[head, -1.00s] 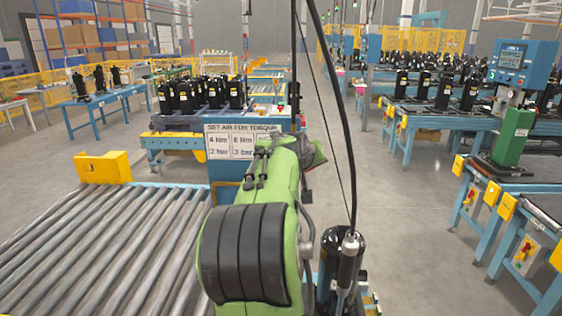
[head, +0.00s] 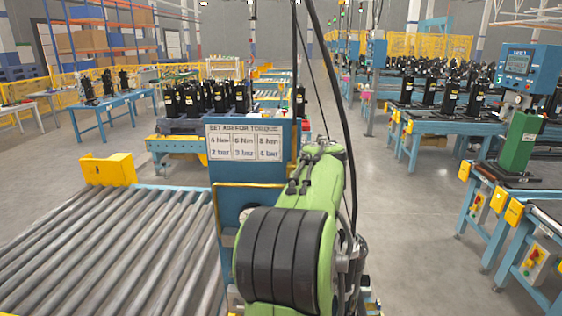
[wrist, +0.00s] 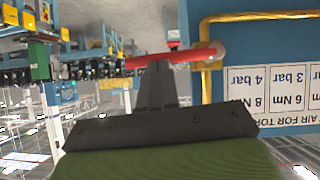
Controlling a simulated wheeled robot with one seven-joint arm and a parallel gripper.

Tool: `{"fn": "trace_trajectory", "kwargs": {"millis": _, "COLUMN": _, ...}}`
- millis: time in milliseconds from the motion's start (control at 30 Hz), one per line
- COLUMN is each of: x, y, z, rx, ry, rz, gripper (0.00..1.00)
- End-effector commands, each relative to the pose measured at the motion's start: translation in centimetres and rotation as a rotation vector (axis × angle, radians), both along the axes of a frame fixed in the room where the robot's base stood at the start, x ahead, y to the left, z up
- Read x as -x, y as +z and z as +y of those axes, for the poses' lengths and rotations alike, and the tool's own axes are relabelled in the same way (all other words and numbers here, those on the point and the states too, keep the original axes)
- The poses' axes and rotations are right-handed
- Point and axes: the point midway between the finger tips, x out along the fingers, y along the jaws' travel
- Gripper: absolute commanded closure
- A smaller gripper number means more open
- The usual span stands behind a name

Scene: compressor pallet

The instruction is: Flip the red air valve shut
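The red air valve (wrist: 170,57) shows in the wrist view as a long red lever lying roughly level across the picture. Its right end meets a pale fitting on a yellow pipe (wrist: 206,62) beside the blue panel (wrist: 240,85). My gripper (wrist: 158,66) has its dark fingers together in the middle, with nothing seen between them. The fingertips overlap the lever's lower edge in the picture; I cannot tell if they touch it. In the head view my green arm hides the valve and the gripper.
The blue panel stands ahead (head: 224,185) with a white torque sign (head: 248,141). A roller conveyor (head: 120,245) lies at left with a yellow end block (head: 107,170). Dark cables hang by my arm. Open floor (head: 410,230) lies at right, before blue benches with a green stand (head: 516,140).

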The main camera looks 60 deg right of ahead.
Motion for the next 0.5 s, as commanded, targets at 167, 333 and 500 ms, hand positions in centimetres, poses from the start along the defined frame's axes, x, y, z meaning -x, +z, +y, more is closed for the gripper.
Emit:
{"fn": "trace_trajectory", "kwargs": {"millis": 167, "x": 0.1, "y": -0.1, "z": -0.1, "rx": 0.0, "ry": -0.002, "rz": 0.001, "gripper": 1.0}}
{"fn": "trace_trajectory", "kwargs": {"millis": 333, "x": 0.1, "y": 0.0, "z": -0.1, "rx": 0.001, "ry": -0.002, "rz": 0.001, "gripper": 1.0}}
{"fn": "trace_trajectory", "kwargs": {"millis": 500, "x": -0.2, "y": 1.6, "z": 0.2, "rx": 0.002, "ry": 0.0, "rz": 0.001, "gripper": 1.0}}
